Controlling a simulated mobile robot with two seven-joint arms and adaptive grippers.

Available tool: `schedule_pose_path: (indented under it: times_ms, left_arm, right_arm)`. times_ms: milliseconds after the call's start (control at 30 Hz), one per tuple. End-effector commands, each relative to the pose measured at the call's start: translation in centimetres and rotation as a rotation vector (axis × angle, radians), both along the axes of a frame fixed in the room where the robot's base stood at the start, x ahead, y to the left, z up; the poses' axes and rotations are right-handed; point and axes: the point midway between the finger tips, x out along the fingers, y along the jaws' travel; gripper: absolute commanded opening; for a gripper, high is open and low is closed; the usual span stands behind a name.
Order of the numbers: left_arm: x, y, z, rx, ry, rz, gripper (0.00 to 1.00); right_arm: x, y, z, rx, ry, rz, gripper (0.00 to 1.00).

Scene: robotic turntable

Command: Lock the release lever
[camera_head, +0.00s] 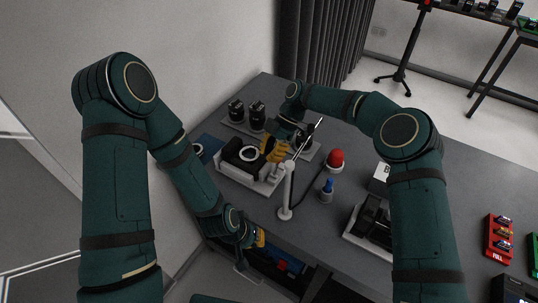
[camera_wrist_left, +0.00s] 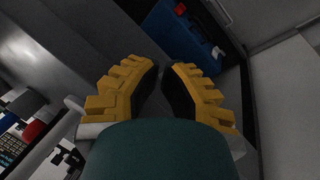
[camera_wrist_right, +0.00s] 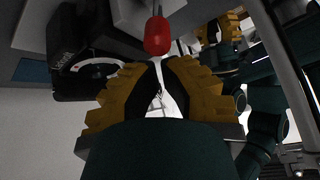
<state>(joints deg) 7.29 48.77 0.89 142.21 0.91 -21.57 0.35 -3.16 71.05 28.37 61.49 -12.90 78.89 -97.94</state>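The release lever, with its red-tipped handle (camera_wrist_right: 157,36), shows just beyond my right fingertips in the right wrist view. A thin pale stem runs from the red tip toward the narrow gap between the fingers. I cannot tell whether the fingers touch it. My right gripper (camera_wrist_right: 162,65) has its yellow fingers nearly together. In the head view, the right gripper (camera_head: 273,148) is beside the black camera (camera_head: 236,152) on the white turntable base (camera_head: 225,168) and hides the lever.
A white post (camera_head: 287,190) with a thin rod stands right of the turntable. A red dome (camera_head: 335,158) and a blue item (camera_head: 327,190) are further right. Black lenses (camera_head: 257,115) stand behind. A red battery tray (camera_head: 497,240) lies at right.

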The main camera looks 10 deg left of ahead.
Motion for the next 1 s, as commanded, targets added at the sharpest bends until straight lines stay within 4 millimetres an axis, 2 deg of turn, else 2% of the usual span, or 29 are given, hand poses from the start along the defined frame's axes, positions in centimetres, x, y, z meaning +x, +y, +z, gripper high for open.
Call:
schedule_pose_path:
  times_ms: [300, 700, 867, 1000]
  left_arm:
    - [0.0, 0.0, 0.3, 0.000, 0.000, 0.000, 0.00]
    - [0.1, 0.0, 0.2, 0.000, -0.002, 0.002, 0.00]
    - [0.1, 0.0, 0.1, 0.000, -0.002, 0.002, 0.00]
    - [0.0, 0.0, -0.1, 0.000, 0.000, 0.000, 0.00]
  right_arm:
    - [0.0, 0.0, 1.3, -0.001, 0.000, 0.001, 0.00]
    - [-0.1, 0.1, 1.4, -0.001, -0.001, 0.000, 0.00]
    - [-0.9, 1.2, 2.0, 0.001, -0.002, 0.001, 0.00]
    - [-2.2, 3.0, 2.9, 0.000, -0.001, 0.000, 0.00]
